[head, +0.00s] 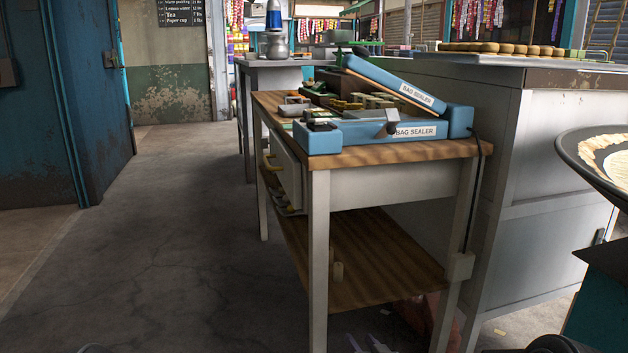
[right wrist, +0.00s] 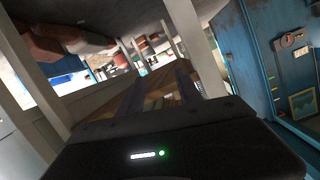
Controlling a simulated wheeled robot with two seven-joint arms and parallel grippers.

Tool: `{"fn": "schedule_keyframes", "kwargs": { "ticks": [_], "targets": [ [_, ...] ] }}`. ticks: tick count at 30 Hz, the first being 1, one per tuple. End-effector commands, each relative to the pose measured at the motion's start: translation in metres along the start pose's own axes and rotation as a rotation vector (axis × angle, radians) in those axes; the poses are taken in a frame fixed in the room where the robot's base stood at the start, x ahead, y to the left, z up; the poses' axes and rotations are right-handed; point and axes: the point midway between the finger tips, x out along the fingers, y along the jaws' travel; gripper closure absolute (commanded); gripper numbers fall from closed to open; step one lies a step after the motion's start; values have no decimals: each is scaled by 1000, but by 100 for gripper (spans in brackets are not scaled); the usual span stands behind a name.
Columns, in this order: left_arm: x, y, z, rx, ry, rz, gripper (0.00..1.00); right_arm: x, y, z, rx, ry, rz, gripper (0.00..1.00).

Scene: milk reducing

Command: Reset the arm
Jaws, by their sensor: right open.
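My right gripper (right wrist: 158,92) shows in the right wrist view, with its two dark fingers apart and nothing seen between them. Behind the fingers is a brown wooden surface with pale posts around it, in a tilted view. My left gripper is not seen.
A wooden worktable (head: 455,150) carries a blue bag sealer (head: 360,134) with its arm raised. A lower shelf (head: 375,265) holds little. A grey counter (head: 540,150) and a wide pan (head: 590,160) stand right. The floor (head: 150,250) at left is clear, beside a blue door (head: 95,90).

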Motion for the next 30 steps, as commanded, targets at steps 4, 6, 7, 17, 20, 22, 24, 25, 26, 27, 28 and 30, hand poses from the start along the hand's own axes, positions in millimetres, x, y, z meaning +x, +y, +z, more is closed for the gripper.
{"fn": "schedule_keyframes", "kwargs": {
  "ticks": [4, 6, 7, 17, 20, 22, 24, 25, 26, 27, 28, 30],
  "targets": [
    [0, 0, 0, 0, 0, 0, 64, -48, -3, 119, 95, -299, 31, 58],
    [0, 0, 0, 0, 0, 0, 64, -79, -6, 168, 139, -434, 50, 58],
    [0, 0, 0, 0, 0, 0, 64, -93, -7, 187, 158, -490, 58, 58],
    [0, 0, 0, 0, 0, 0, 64, -241, -31, 316, 311, -954, 134, 58],
    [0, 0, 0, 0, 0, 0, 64, -281, -38, 336, 347, -1061, 157, 58],
    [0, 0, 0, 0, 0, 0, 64, -309, -44, 348, 371, -1134, 172, 58],
    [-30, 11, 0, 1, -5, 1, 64, -313, -52, 316, 368, -1126, 168, 58],
    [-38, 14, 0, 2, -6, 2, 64, -315, -54, 309, 368, -1127, 166, 58],
    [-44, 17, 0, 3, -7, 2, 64, -317, -57, 302, 368, -1128, 165, 58],
    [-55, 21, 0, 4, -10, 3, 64, -320, -60, 292, 367, -1130, 163, 58],
    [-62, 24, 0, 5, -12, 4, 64, -323, -62, 285, 367, -1132, 162, 58],
    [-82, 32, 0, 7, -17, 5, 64, -329, -68, 266, 366, -1135, 159, 58]
  ]
}}
